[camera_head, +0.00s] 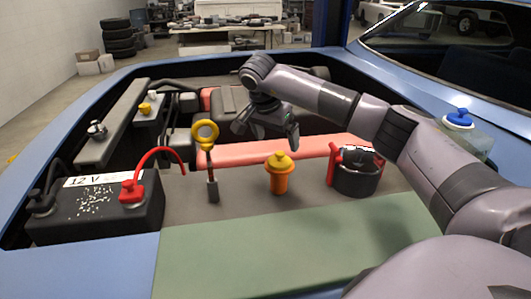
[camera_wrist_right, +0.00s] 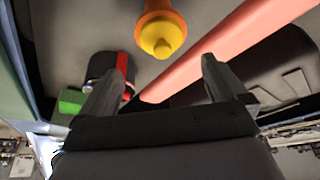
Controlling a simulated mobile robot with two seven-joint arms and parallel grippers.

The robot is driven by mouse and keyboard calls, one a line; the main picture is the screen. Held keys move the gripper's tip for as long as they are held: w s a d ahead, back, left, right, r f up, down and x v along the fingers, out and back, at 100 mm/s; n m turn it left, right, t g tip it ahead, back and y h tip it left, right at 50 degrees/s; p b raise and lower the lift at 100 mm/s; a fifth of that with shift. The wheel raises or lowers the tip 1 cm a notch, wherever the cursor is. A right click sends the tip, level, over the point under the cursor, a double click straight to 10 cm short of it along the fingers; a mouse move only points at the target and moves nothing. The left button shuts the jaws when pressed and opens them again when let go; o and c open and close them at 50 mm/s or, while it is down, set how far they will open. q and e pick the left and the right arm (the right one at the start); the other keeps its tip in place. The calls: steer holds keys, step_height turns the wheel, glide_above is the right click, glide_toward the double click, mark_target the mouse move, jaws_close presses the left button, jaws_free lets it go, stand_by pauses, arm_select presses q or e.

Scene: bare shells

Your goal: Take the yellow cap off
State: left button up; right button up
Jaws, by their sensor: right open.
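The yellow cap (camera_head: 280,162) sits on top of an orange filler neck (camera_head: 279,182) in the middle of the engine bay. In the right wrist view the yellow cap (camera_wrist_right: 161,36) shows at the top centre, with the orange neck (camera_wrist_right: 160,6) behind it. My right gripper (camera_head: 267,132) is open and empty, above and beyond the cap in the head view. In the wrist view its two fingers (camera_wrist_right: 162,68) are spread apart, and the cap lies ahead, not between them. My left gripper is not in view.
A black canister with red handles (camera_head: 355,182) stands right of the neck. A yellow-ringed dipstick (camera_head: 205,132) and a battery (camera_head: 95,212) are at left. A smaller yellow cap (camera_head: 145,108) is farther back. A salmon bar (camera_head: 235,153) runs behind; a green panel (camera_head: 280,245) lies in front.

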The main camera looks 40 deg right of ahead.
mark_target(279, 153)
steer(key=shift+w+f, duration=0.15)
steer(key=shift+w, duration=0.05)
steer(key=x, duration=0.6)
steer(key=shift+f, duration=0.35)
steer(key=c, duration=1.1)
